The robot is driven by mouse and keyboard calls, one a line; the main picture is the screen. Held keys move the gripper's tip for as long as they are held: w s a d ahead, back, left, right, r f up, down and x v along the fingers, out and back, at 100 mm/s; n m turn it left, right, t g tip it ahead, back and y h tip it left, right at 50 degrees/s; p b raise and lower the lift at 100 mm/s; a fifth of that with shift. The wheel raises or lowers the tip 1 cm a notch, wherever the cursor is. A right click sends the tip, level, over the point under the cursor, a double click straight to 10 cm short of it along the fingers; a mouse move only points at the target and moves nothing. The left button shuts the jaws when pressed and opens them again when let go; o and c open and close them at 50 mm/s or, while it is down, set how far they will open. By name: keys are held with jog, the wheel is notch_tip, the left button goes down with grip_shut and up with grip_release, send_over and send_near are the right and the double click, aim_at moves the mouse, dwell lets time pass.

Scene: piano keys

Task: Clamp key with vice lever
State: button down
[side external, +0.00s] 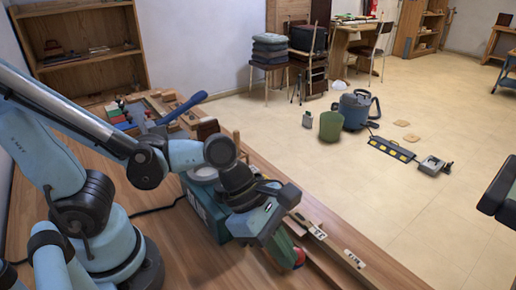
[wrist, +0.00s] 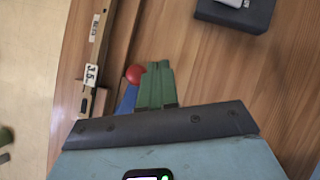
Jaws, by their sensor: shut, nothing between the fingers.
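A wooden key bar with white labels (side external: 318,232) lies along the table's edge. In the wrist view the bar (wrist: 98,40) runs down the left side, with a label near its lower end. A red ball knob (wrist: 134,74), possibly the vice lever's end, is close beside my green fingertips; it also shows in the side view (side external: 299,257). A blue part (wrist: 127,99) lies below the knob, mostly hidden. My gripper (wrist: 158,66) is shut and empty, pointing down just beside the knob. I cannot tell whether it touches the knob. The vice body is not clearly visible.
A teal machine (side external: 203,208) stands on the table behind my gripper. A dark box (wrist: 236,13) lies at the wrist view's upper right. A tray of tools and a blue-handled item (side external: 187,105) are at the far left. Bare tabletop lies right of my fingers in the wrist view.

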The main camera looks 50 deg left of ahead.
jog(key=s+r, duration=0.4)
jog(key=r, duration=0.2)
jog(key=shift+s+a+r, duration=0.15)
jog(key=shift+a+r, duration=0.05)
jog(key=shift+r, duration=0.05)
dwell(0.3)
